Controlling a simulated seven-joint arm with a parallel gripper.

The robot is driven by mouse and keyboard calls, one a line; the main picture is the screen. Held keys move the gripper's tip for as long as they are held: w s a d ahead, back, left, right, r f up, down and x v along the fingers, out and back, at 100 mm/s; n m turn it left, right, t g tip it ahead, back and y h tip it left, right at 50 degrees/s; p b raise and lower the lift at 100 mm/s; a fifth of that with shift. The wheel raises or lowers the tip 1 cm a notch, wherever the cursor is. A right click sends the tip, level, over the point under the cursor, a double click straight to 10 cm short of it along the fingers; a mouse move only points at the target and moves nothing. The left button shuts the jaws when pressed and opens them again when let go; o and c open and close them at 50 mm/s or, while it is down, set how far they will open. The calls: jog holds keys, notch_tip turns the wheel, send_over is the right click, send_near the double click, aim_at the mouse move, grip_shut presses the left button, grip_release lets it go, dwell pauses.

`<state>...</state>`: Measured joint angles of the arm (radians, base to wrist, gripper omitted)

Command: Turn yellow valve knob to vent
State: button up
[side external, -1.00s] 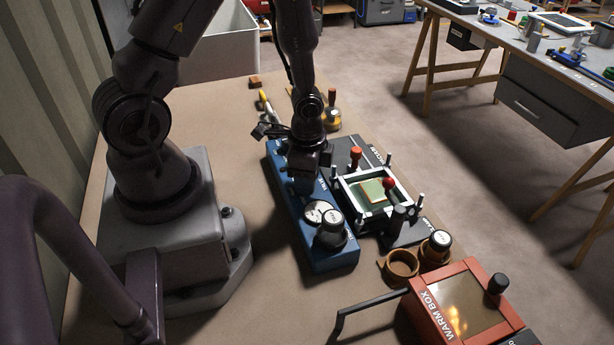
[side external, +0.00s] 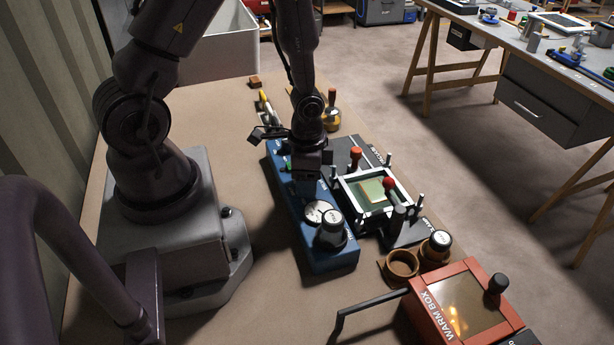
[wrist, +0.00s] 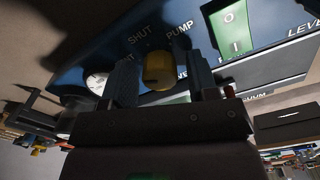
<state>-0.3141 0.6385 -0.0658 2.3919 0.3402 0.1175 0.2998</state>
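The yellow valve knob (wrist: 158,72) is on the blue pump unit (wrist: 120,38), between my gripper's two fingers (wrist: 158,62) in the wrist view. White words SHUT and PUMP show beyond the knob; another label, ending in T, is mostly hidden behind the left finger. I cannot tell which word the knob points to. In the side view my gripper (side external: 306,188) reaches down onto the blue unit (side external: 322,258) and hides the knob.
A red warm box (side external: 465,305) and a brown ring (side external: 401,263) are nearer. A green rocker switch (wrist: 235,30) is beside the knob.

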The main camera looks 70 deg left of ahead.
dwell(0.3)
notch_tip(320, 180, up, 13)
dwell(0.5)
jog(key=s+d+r+n+t, duration=0.2)
jog(key=d+r, duration=0.1)
jog(key=r, duration=0.5)
jog(key=s+d+r+n+t, duration=0.2)
jog(key=s+d+r+t, duration=0.1)
jog(key=r, duration=0.6)
jog(key=shift+s+d+t, duration=0.25)
jog(key=shift+s+t, duration=0.05)
jog(key=shift+s, duration=0.05)
